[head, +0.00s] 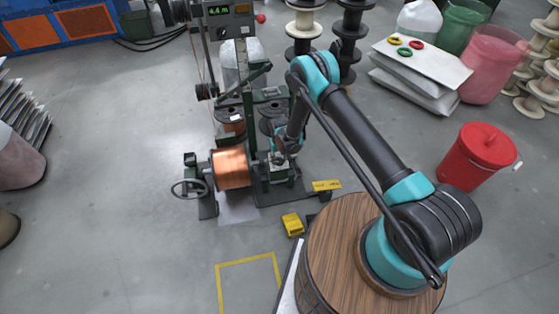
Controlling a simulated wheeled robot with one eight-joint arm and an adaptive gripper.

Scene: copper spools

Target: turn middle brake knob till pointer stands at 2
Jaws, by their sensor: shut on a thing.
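The winding machine (249,115) is a dark green frame with dark spools and a copper-wound spool (230,168) at its front left. My arm reaches over from the right.
A handwheel (189,188) stands left of the copper spool.

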